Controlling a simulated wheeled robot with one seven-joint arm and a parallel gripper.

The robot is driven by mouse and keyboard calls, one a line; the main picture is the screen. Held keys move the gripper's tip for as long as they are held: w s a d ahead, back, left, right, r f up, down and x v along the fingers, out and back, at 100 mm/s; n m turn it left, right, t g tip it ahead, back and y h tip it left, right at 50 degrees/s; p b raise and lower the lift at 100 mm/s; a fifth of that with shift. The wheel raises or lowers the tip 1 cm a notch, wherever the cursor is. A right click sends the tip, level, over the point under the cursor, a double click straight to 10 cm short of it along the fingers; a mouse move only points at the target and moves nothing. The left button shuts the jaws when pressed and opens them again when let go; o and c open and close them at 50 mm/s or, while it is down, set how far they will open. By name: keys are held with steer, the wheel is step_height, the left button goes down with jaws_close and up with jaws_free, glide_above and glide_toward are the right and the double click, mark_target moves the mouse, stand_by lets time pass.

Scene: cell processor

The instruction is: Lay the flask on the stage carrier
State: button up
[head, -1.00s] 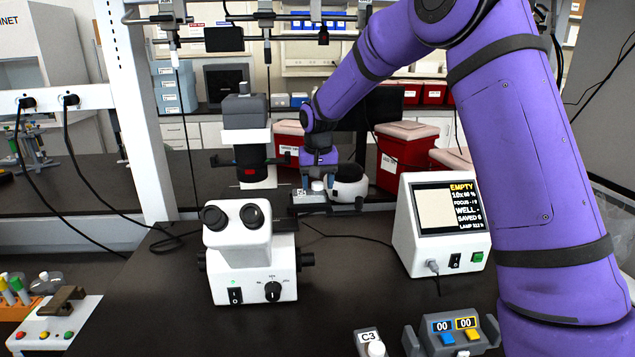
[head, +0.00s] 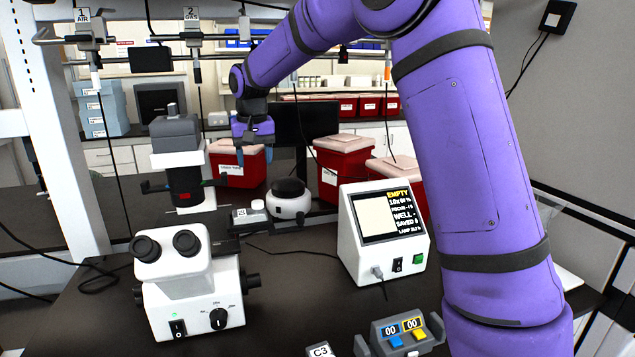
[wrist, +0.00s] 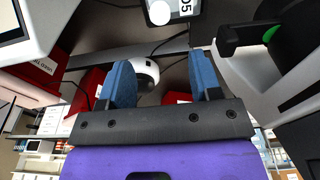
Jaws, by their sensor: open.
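The flask (head: 256,208) shows in the head view as a small pale flat piece with a white cap and a label, right of the microscope. It lies on a dark low support (head: 272,225); I cannot make out whether this is the stage carrier. In the wrist view its white cap (wrist: 160,12) and label are at the top edge, beyond my fingers. My gripper (wrist: 162,75) is open with nothing between its blue fingers. In the head view my gripper (head: 240,157) hangs above the flask, clear of it.
The white microscope (head: 195,285) stands at left, its dark upper column (head: 185,185) near my gripper. A white round device (head: 288,203) is just right of the flask. A screen box (head: 385,235) reads EMPTY. A button console (head: 403,335) and a C3 label (head: 320,350) are in front.

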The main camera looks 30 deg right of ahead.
steer(key=s+d+r+t, duration=0.1)
steer(key=s+d+r, duration=0.15)
steer(key=s, duration=0.45)
steer(key=s+d+r+n, duration=0.1)
steer(key=s+r, duration=0.2)
steer(key=s, duration=0.5)
steer(key=s+d+r+t, duration=0.1)
steer(key=s+r, duration=0.2)
steer(key=s, duration=0.4)
steer(key=s+d+f+t, duration=0.1)
steer(key=s+f, duration=0.2)
steer(key=s, duration=0.7)
steer(key=s+d+f+n+t, duration=0.1)
steer(key=s+f, duration=0.2)
steer(key=s, duration=0.6)
steer(key=shift+s+d, duration=0.35)
